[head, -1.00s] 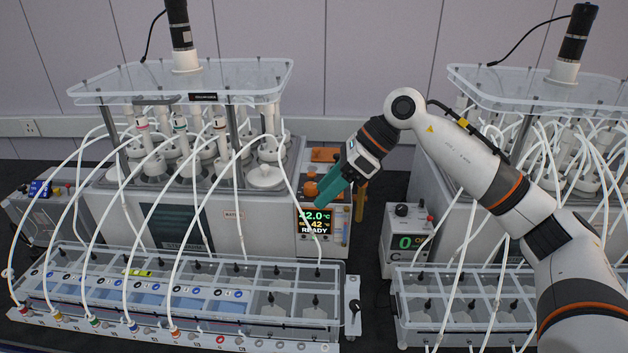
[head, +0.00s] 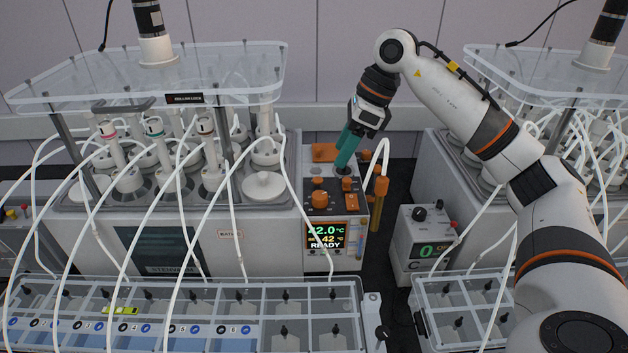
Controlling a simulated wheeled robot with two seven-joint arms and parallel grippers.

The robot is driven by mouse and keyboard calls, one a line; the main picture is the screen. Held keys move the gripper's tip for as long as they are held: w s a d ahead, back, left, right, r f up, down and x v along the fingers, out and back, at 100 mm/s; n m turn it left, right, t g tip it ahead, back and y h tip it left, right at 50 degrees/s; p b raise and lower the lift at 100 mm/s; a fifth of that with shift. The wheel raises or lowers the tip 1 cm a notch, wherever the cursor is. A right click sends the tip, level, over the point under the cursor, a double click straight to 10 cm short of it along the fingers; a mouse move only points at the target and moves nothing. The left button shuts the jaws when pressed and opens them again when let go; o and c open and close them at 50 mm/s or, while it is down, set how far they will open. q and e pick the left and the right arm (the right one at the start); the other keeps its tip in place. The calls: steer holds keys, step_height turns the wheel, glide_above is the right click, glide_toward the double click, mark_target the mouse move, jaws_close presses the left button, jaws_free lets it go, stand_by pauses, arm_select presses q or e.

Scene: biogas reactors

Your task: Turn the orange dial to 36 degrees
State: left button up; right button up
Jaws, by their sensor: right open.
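The large orange dial (head: 319,199) sits on the sloped control panel of the left reactor unit, above its display (head: 325,237). The display reads 42.0 °C on top, 42 below it, and READY. My right gripper (head: 344,164) has green fingers pointing down over the back right part of the panel. It is open, with nothing seen between the fingers. It is behind and to the right of the large dial, apart from it. Smaller orange knobs are on the panel near the fingertips. My left gripper is not in view.
White tubes arch over the left reactor (head: 265,186), one close to the panel's left. An orange-tipped tube (head: 381,186) stands right of the panel. A small box (head: 425,238) with a green 0 display is farther right. A clear-lidded tray (head: 190,312) lies in front.

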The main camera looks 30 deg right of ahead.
mark_target(321, 194)
steer(key=x, duration=0.3)
steer(key=s+p+x, duration=0.1)
steer(key=x, duration=0.1)
steer(key=shift+a+f+p, duration=0.3)
steer(key=shift+a+f, duration=0.05)
steer(key=shift+f, duration=0.05)
steer(key=x, duration=0.3)
steer(key=p+x, duration=0.1)
steer(key=shift+w+f, duration=0.25)
steer(key=shift+w, duration=0.05)
steer(key=shift+a+f, duration=0.1)
steer(key=shift+f, duration=0.1)
steer(key=c, duration=1)
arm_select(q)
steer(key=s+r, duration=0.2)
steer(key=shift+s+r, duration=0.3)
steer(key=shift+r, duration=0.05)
arm_select(e)
steer(key=shift+o, duration=0.2)
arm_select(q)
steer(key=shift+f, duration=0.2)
